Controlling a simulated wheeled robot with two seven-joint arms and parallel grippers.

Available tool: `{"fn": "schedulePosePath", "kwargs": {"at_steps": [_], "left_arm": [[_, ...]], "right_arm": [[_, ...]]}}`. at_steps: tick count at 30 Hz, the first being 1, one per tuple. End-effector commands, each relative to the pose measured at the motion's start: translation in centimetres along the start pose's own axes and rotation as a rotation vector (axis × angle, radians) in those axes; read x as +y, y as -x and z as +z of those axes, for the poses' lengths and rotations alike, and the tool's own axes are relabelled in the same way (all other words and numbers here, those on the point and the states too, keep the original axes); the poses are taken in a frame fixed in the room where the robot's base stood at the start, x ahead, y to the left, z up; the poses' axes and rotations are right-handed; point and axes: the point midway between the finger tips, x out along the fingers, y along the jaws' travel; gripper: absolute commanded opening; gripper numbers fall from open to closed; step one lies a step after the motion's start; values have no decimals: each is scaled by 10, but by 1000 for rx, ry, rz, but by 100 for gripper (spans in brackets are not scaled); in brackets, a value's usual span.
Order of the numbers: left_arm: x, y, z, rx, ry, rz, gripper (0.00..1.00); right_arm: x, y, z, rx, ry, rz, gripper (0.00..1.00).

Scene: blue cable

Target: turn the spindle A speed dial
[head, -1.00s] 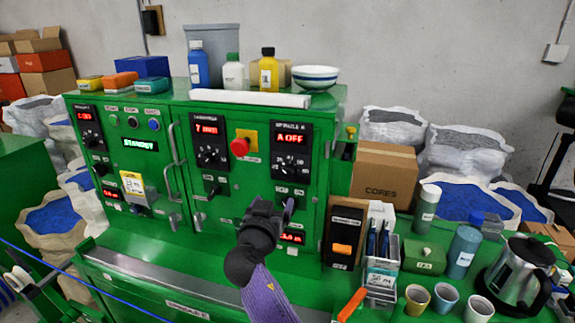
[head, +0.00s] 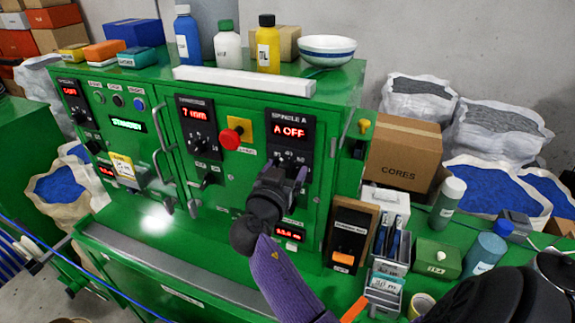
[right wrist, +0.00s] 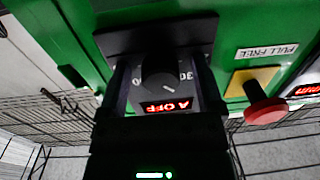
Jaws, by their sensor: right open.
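The spindle A panel (head: 293,132) is a black plate on the green cabinet front, its red display reading "A OFF". Its speed dial (right wrist: 163,76) is a dark round knob with a white pointer mark, seen upside down in the right wrist view. In the head view my gripper mostly hides the dial. My right gripper (head: 289,174) is open in front of the panel's lower part. In the right wrist view its fingers (right wrist: 162,66) stand on either side of the dial; I cannot tell whether they touch it. My left gripper is not in view.
A red mushroom button (head: 231,138) on a yellow plate sits left of the panel. Another dial panel (head: 198,128) reads "7 mm". Bottles and a bowl (head: 327,50) stand on the cabinet top.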

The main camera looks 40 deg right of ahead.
Motion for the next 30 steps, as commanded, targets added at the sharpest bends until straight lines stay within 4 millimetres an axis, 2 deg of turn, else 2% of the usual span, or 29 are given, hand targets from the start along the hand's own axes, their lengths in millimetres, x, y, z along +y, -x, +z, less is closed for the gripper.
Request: {"fn": "schedulePosePath", "kwargs": {"at_steps": [2,14,23,30], "left_arm": [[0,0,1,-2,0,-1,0],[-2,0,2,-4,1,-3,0],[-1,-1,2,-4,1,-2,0],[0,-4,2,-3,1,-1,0]], "right_arm": [[0,0,0,0,0,0,85],[0,0,0,0,0,-1,2],[0,0,0,-1,27,0,0],[0,-1,0,-5,158,1,0]]}}
